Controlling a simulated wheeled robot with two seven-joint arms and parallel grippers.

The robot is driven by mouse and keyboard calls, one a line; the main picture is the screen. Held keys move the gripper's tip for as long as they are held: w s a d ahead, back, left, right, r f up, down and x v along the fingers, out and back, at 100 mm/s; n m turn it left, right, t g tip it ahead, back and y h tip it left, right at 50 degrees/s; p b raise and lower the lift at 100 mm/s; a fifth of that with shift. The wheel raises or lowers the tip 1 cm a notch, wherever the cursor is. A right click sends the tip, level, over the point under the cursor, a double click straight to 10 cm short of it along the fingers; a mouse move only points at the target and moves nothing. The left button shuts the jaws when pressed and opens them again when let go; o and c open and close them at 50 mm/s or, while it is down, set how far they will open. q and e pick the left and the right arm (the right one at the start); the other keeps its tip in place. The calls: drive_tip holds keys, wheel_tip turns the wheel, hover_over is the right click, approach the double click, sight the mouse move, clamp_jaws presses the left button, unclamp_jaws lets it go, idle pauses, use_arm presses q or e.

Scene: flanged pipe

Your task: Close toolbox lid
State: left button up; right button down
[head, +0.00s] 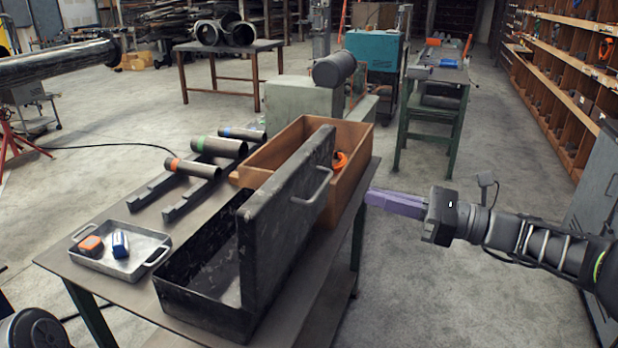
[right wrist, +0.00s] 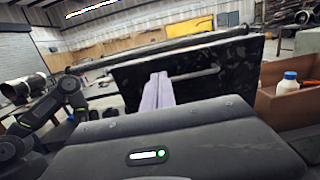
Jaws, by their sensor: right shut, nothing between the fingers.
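The black toolbox (head: 205,290) sits open on the near part of the workbench, its inside mostly empty where it shows. Its scuffed lid (head: 280,215) stands up along the right side, with a bar handle (head: 322,187) on its outer face. My right gripper (head: 368,198) has purple fingers, shut and empty. It is to the right of the lid, apart from it, pointing left. In the right wrist view the fingers (right wrist: 158,90) point toward the dark lid (right wrist: 225,60) and its handle (right wrist: 197,73). My left gripper is not in view.
A wooden crate (head: 352,165) stands right behind the toolbox, with an orange item inside. A metal tray (head: 140,250) with two small blocks lies to the left. Pipes on racks (head: 195,167) lie behind. The floor right of the bench (head: 430,290) is clear around my right arm.

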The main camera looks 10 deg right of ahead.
sight(293, 175)
drive_tip(key=p+x, duration=0.5)
drive_tip(key=x, duration=0.8)
drive_tip(key=shift+w+a+p, duration=0.2)
drive_tip(key=shift+w+p, duration=0.05)
drive_tip(key=shift+p, duration=0.15)
drive_tip(key=shift+a, duration=0.1)
